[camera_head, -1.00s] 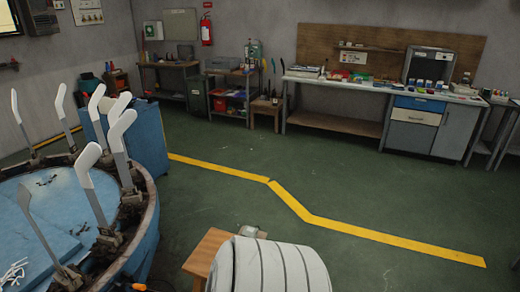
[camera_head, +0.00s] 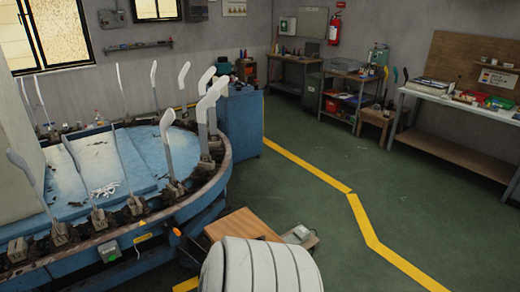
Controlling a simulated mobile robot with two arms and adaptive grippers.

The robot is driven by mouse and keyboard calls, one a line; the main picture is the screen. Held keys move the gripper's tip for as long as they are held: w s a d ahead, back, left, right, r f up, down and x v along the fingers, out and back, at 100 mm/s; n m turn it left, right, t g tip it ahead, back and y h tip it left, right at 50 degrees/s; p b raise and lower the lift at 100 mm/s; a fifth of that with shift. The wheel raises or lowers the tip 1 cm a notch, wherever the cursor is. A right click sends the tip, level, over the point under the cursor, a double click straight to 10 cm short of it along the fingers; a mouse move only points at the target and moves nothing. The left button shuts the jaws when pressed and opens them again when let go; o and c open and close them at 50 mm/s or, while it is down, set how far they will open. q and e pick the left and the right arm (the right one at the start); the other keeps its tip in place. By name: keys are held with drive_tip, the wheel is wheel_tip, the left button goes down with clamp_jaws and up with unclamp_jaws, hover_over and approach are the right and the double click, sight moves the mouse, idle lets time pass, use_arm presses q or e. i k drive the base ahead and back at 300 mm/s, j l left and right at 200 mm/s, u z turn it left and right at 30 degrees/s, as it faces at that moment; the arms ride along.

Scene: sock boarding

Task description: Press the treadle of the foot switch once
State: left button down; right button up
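A small pale grey device (camera_head: 299,233) sits low near the bottom centre, just right of a wooden stool or platform. It may be the foot switch, but it is small and its treadle cannot be made out clearly. Neither of my grippers shows in the head view.
A wooden-topped stool or platform (camera_head: 240,226) stands in front of me. The round blue boarding machine (camera_head: 100,165) with several upright foot-shaped forms fills the left. A blue cabinet (camera_head: 240,122) stands behind it. The green floor (camera_head: 315,210) with a yellow line (camera_head: 350,195) is open to the right.

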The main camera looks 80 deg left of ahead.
sight(291, 239)
drive_tip(key=i+j+u, duration=0.25)
drive_tip(key=i+u, duration=0.15)
drive_tip(key=i, duration=0.15)
drive_tip(key=i+u, duration=0.35)
drive_tip(key=i, duration=0.2)
drive_tip(key=i+l+u, duration=0.1)
drive_tip(key=i+u, duration=0.3)
drive_tip(key=i, duration=0.2)
drive_tip(key=i+j+u, duration=0.15)
drive_tip(key=i+u, duration=0.7)
drive_tip(key=i+l+u, duration=0.15)
drive_tip(key=i+u, duration=0.25)
drive_tip(key=i+l+u, duration=0.25)
drive_tip(key=u, duration=0.15)
drive_tip(key=i+u, duration=0.85)
drive_tip(key=i+l+u, duration=0.2)
drive_tip(key=u, duration=0.25)
